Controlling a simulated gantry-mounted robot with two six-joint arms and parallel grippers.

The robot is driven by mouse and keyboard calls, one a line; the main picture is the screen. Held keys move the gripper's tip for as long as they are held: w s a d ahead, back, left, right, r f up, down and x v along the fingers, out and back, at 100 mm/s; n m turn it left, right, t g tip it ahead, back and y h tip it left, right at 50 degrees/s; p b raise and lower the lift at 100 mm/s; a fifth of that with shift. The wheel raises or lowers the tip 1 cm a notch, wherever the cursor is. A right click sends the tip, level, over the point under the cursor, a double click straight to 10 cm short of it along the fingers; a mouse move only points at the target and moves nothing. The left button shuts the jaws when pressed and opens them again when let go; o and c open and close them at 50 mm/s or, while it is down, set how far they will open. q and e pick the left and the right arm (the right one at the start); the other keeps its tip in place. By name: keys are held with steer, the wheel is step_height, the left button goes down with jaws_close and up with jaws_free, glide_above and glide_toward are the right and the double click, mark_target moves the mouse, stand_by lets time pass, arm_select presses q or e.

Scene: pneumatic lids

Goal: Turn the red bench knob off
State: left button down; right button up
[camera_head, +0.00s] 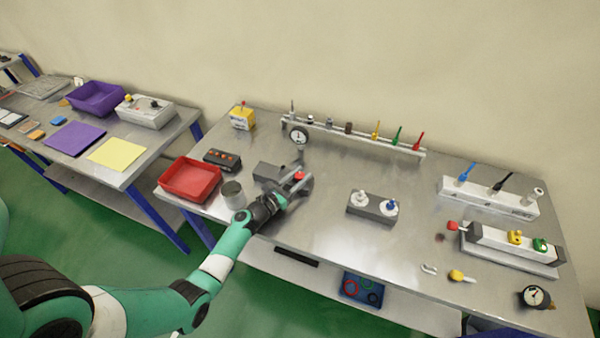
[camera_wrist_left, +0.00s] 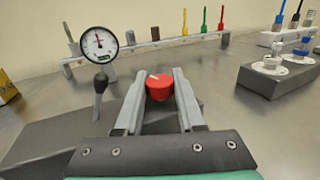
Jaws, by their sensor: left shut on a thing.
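The red bench knob (camera_wrist_left: 159,90) is a round red cap with a small white mark on its top. In the wrist view it sits between the two grey fingers of my left gripper (camera_wrist_left: 157,82), near their tips. In the head view the red knob (camera_head: 299,175) shows as a small red spot at the fingertips of my left gripper (camera_head: 297,180). My left gripper is shut on the knob. The fingers and wrist hide the knob's lower part and most of its base. My right gripper is not in view.
A pressure gauge (camera_head: 298,135) stands just behind the knob, before a rail (camera_head: 350,134) of coloured levers. A grey block (camera_head: 267,171), a metal can (camera_head: 233,194) and a red tray (camera_head: 189,181) are to the left. A two-valve block (camera_head: 372,208) stands right, with clear bench between.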

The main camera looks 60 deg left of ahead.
arm_select(q)
steer(key=shift+m+t+h, duration=0.4)
steer(key=shift+m+h, duration=0.4)
steer(key=shift+h, duration=0.4)
steer(key=c, duration=0.5)
jaws_free()
steer(key=p+v, duration=0.2)
steer(key=v, duration=0.9)
steer(key=shift+s+p, duration=0.3)
steer(key=shift+p, duration=0.05)
